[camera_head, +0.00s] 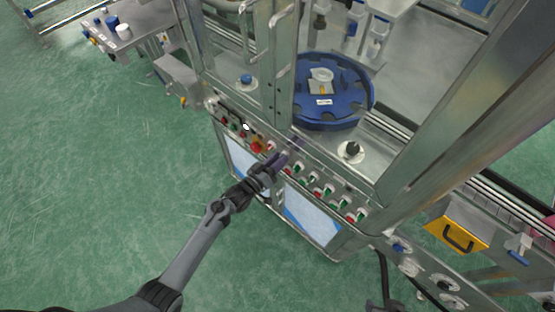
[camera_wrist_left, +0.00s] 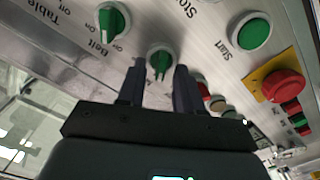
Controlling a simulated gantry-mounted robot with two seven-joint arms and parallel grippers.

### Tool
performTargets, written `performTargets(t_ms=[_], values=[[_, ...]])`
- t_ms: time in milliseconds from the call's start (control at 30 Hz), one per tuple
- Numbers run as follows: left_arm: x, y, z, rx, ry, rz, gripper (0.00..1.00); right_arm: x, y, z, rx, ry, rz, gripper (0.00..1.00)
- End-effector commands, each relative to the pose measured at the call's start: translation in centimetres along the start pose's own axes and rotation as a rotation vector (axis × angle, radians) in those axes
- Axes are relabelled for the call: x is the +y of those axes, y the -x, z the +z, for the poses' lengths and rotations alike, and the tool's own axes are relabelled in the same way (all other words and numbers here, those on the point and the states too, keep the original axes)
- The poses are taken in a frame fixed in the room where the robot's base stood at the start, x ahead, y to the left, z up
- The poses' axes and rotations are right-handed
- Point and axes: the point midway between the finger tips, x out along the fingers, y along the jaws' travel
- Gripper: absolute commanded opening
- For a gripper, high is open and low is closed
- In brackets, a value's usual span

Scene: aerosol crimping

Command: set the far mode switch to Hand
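My left gripper (camera_head: 288,156) is at the machine's front control panel, between the red emergency button and a row of switches. In the left wrist view its two fingers (camera_wrist_left: 158,76) are apart, one on each side of a green-handled rotary switch (camera_wrist_left: 160,60). I cannot tell whether they touch the knob. That switch's label is not readable, and no Hand marking is legible. Another green rotary switch (camera_wrist_left: 113,20), near the words Belt, On and Off, is at its upper left. A dark part at the bottom edge of the head view may be my right gripper (camera_head: 385,306).
A red emergency button (camera_wrist_left: 285,86) on a yellow plate and a green Start button (camera_wrist_left: 250,33) are nearby. Several more red and green controls (camera_head: 328,189) line the panel to the right. A blue rotary table (camera_head: 335,115) is behind the frame posts. Floor in front is clear.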

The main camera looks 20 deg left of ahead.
Motion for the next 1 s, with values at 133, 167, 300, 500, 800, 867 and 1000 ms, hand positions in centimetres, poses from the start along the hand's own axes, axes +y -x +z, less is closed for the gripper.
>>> performTargets(t_ms=[133,167,300,500,800,867,1000], values=[[0.0,0.1,0.0,0.0,-0.001,0.0,0.35,0.0,0.0,0.0,0.0,-0.001,-0.001,0.43],[0.0,0.3,0.0,0.0,-0.001,0.0,0.35,0.0,0.1,0.0,0.0,-0.002,-0.001,0.43],[0.0,1.5,0.0,-0.002,-0.001,-0.001,0.35,-0.1,0.2,-0.1,0.001,-0.004,-0.003,0.43],[0.0,4.8,0.0,-0.002,-0.001,-0.001,0.35,-0.2,0.6,-0.2,0.001,-0.008,-0.006,0.43],[0.0,9.4,0.0,-0.001,0.0,-0.001,0.35,-0.2,0.9,-0.3,0.001,-0.009,-0.007,0.43],[0.0,9.9,0.0,0.0,0.0,-0.001,0.35,-0.2,0.9,-0.3,0.001,-0.009,-0.007,0.43],[0.0,10.7,0.0,0.0,0.0,0.0,0.35,-0.2,1.0,-0.4,0.001,-0.008,-0.007,0.43]])
